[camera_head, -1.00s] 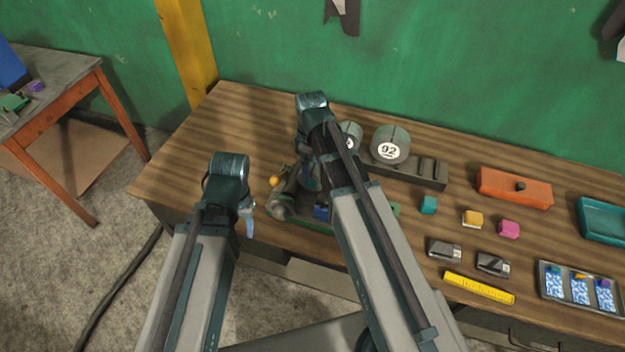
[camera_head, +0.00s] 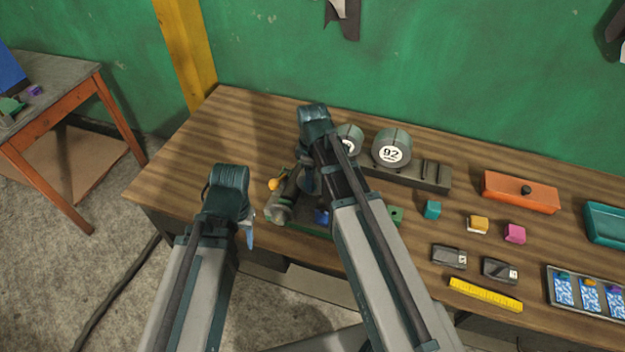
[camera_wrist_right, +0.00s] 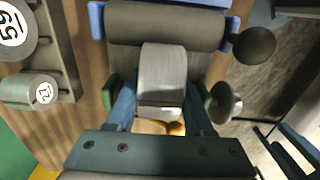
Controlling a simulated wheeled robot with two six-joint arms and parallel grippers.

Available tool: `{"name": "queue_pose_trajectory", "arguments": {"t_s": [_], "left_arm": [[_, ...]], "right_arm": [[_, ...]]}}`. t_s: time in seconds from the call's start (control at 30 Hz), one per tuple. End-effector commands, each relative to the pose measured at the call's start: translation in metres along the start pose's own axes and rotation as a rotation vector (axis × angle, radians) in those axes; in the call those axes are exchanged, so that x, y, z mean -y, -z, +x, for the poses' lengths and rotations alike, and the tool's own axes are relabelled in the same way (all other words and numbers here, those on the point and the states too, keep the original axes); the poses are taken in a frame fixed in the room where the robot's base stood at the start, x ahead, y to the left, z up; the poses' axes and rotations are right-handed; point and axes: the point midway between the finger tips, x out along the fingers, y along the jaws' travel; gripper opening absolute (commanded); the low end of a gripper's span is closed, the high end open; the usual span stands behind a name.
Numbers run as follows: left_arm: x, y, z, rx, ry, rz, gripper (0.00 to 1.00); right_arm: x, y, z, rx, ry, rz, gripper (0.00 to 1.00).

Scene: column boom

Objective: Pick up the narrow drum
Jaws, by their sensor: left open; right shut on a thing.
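The narrow drum, a light grey cylinder (camera_wrist_right: 163,75), is between the two blue fingers of my right gripper (camera_wrist_right: 160,108) in the right wrist view. The gripper is shut on it. The drum is over or within a green-bracketed stand, beside a wider dark roller (camera_wrist_right: 165,25); I cannot tell whether it touches the stand. In the head view my right arm hides the drum, and the green stand (camera_head: 308,230) shows only partly. My left gripper (camera_head: 249,236) is open and empty at the table's front edge, left of the stand.
A black ball knob (camera_wrist_right: 255,46) sticks out beside the roller. Small blocks, an orange box (camera_head: 520,195), a yellow ruler (camera_head: 485,295) and trays lie right. The table's back left is clear.

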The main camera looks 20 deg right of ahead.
Motion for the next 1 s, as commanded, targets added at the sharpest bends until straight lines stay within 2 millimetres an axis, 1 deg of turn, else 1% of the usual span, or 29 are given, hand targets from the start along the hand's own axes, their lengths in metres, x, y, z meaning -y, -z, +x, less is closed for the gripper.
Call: {"name": "queue_pose_trajectory", "arguments": {"t_s": [0.37,0.53,0.67,0.77,1.0], "left_arm": [[0.0,0.0,-0.001,0.0,0.0,0.0,0.5],[0.001,-0.001,-0.009,0.0,0.0,0.0,0.5],[0.002,-0.001,-0.021,0.0,0.0,0.001,0.5],[0.003,-0.002,-0.034,0.0,0.0,0.001,0.5],[0.007,-0.004,-0.071,0.0,-0.001,-0.004,0.5]], "right_arm": [[0.0,0.0,-0.001,0.0,0.0,0.0,0.0],[0.0,0.0,-0.009,0.0,0.0,0.0,0.0],[0.0,0.0,-0.021,0.0,0.0,0.0,0.0],[0.0,0.0,-0.034,0.0,0.0,0.0,0.0],[0.0,0.0,-0.072,0.0,0.0,0.0,0.0]]}}
